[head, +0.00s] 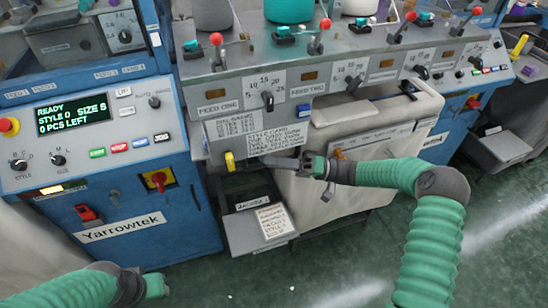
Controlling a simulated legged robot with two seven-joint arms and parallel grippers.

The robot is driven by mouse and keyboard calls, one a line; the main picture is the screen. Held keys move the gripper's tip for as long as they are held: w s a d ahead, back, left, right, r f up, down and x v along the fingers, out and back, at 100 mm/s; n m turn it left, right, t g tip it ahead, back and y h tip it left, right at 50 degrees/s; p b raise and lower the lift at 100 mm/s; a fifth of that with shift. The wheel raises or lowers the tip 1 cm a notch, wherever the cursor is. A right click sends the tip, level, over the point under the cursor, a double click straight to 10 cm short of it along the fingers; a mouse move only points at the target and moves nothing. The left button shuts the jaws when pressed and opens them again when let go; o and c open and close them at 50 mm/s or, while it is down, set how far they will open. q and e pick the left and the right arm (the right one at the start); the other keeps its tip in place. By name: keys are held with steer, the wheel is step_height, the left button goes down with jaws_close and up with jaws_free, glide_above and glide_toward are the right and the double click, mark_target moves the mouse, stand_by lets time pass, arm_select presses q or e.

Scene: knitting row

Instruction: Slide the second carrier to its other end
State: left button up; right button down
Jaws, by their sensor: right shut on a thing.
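A rail runs along the front of the grey knitting machine (222,130), below the style card. A yellow carrier (230,161) stands at the rail's left end. My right gripper (275,161) reaches in from the right, a little to the right of the yellow carrier and apart from it. It is shut on a carrier at the rail, which its fingers mostly hide. My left gripper (156,286) is low at the bottom left, away from the rail. Its fingers are too unclear to tell open from shut.
The blue Yarrowtek cabinet (135,205) with a lit display (73,114) stands at left. A grey tray (243,232) with a paper card (273,221) sits below the rail. A pale fabric-like bundle (310,193) hangs behind my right forearm. Green floor lies open in front.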

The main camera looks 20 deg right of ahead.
step_height(320, 180, down, 4)
steer(key=shift+s+a+r+b, duration=0.1)
steer(key=shift+s+a+b, duration=0.05)
steer(key=shift+b, duration=0.65)
steer(key=c, duration=1.6)
jaws_free()
steer(key=shift+c, duration=0.2)
steer(key=shift+o, duration=1.2)
steer(key=shift+w, duration=0.2)
